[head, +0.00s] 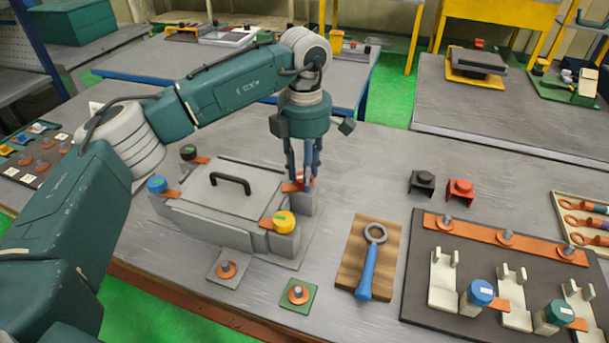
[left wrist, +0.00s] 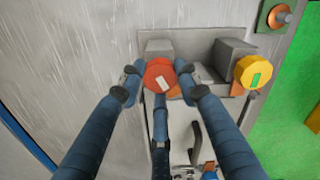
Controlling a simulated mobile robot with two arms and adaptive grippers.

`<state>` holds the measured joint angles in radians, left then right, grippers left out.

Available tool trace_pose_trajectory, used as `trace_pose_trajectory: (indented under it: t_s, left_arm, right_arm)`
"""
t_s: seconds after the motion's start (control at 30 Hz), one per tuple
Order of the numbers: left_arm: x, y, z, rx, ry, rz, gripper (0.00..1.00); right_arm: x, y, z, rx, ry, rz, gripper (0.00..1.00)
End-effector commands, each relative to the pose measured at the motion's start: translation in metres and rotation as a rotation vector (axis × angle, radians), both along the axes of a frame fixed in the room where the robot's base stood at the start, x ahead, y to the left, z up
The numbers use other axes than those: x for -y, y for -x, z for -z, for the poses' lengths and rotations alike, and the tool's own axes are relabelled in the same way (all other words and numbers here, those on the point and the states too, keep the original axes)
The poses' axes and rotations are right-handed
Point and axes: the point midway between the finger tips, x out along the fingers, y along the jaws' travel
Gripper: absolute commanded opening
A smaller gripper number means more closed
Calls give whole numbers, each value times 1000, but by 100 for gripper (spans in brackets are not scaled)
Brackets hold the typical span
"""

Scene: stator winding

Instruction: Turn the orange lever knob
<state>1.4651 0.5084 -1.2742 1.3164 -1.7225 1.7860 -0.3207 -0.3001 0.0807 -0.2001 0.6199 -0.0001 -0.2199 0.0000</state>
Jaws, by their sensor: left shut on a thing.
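The orange-red knob (left wrist: 158,73) has a white label and sits at a corner of a grey box (head: 205,225). In the head view it is mostly hidden by my fingers; its orange lever (head: 291,187) sticks out to the left. My left gripper (head: 303,176) points down over this corner. In the left wrist view the fingers of my left gripper (left wrist: 160,88) are closed around the knob from both sides, with a third finger below it. My right gripper is not in view.
The box has a black handle (head: 231,181) and other knobs: yellow (head: 284,221), blue (head: 157,184) and dark green (head: 188,152). A blue-handled ring tool (head: 368,265) lies on a wooden board. Black (head: 422,183) and red (head: 460,190) blocks stand right.

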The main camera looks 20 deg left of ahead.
Motion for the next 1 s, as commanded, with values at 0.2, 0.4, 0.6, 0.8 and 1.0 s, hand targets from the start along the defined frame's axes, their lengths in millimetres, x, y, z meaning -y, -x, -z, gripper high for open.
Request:
trace_pose_trajectory:
  t_s: [0.2, 0.4, 0.6, 0.8, 1.0]
  left_arm:
    - [0, -4, -6, 17, 3, 177, 6]
    - [-1, -4, -7, 17, 3, 302, 6]
    - [-1, -4, -7, 17, 2, 379, 6]
    - [-1, -4, -7, 17, 2, 412, 6]
    - [-1, -4, -7, 17, 2, 417, 6]
  right_arm:
    - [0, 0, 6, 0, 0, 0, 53]
    - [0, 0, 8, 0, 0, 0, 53]
    - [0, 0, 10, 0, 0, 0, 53]
    - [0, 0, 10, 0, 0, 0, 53]
    - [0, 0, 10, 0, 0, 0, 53]
